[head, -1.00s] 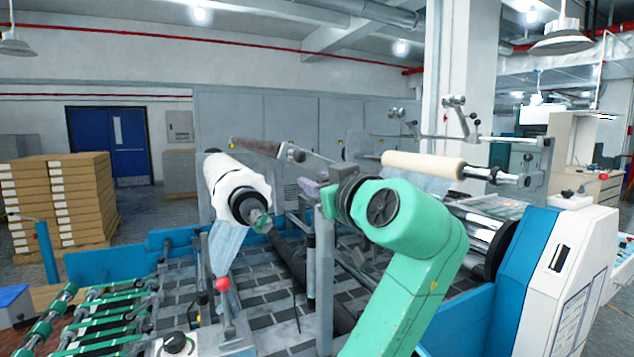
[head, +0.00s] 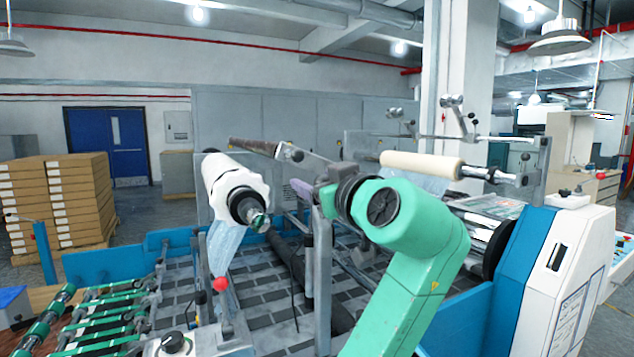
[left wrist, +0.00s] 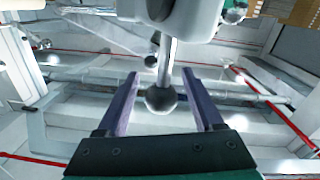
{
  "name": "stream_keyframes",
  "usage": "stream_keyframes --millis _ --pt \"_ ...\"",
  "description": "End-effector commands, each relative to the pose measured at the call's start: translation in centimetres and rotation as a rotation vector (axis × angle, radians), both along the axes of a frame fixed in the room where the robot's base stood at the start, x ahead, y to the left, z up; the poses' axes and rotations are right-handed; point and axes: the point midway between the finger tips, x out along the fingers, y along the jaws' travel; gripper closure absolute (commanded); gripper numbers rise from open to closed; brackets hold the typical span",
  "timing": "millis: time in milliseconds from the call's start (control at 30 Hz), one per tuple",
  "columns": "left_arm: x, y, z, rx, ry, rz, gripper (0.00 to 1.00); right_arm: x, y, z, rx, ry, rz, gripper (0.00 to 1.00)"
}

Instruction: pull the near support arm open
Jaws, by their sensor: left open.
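My left gripper (head: 304,189) is at the end of my green arm, its purple fingers pointing left just right of the white film roll (head: 228,185). In the left wrist view the gripper (left wrist: 160,74) is open. A dark ball knob (left wrist: 160,101) on a thin silver rod (left wrist: 169,62) sits between its two fingers, with a small gap visible on each side. The rod comes from a pale housing (left wrist: 190,15) at the top. I cannot tell the near support arm apart clearly in the head view. My right gripper is not in view.
A cream roll (head: 420,165) sits on a shaft to the right. A grey post (head: 322,270) stands just below my gripper. A red-knobbed lever (head: 220,284) is at front left. The blue and white machine cabinet (head: 560,270) stands to the right of my arm.

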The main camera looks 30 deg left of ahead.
Motion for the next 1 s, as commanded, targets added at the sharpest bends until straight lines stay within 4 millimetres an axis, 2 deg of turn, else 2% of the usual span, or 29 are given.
stream_keyframes --millis 167,300,500,633,867,933,1000 --pt "-2.0 -2.8 -0.5 -0.001 -0.003 -0.007 0.31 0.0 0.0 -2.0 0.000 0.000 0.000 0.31" --pt "-4.6 -6.3 -0.6 0.000 -0.004 -0.008 0.31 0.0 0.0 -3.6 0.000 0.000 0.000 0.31" --pt "-7.7 -10.2 -0.2 0.002 -0.002 -0.004 0.31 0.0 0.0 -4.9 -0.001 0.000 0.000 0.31" --pt "-8.5 -11.4 -0.1 0.001 -0.001 -0.002 0.31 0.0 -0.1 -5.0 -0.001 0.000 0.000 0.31" --pt "-8.7 -11.5 0.0 0.001 0.001 -0.001 0.31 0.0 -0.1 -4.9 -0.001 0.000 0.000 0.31" --pt "-8.5 -11.6 0.0 0.006 0.003 -0.004 0.51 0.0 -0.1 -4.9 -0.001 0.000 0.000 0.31" --pt "-6.9 -12.0 -0.1 0.051 0.034 -0.026 0.77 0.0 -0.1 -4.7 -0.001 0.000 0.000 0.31"
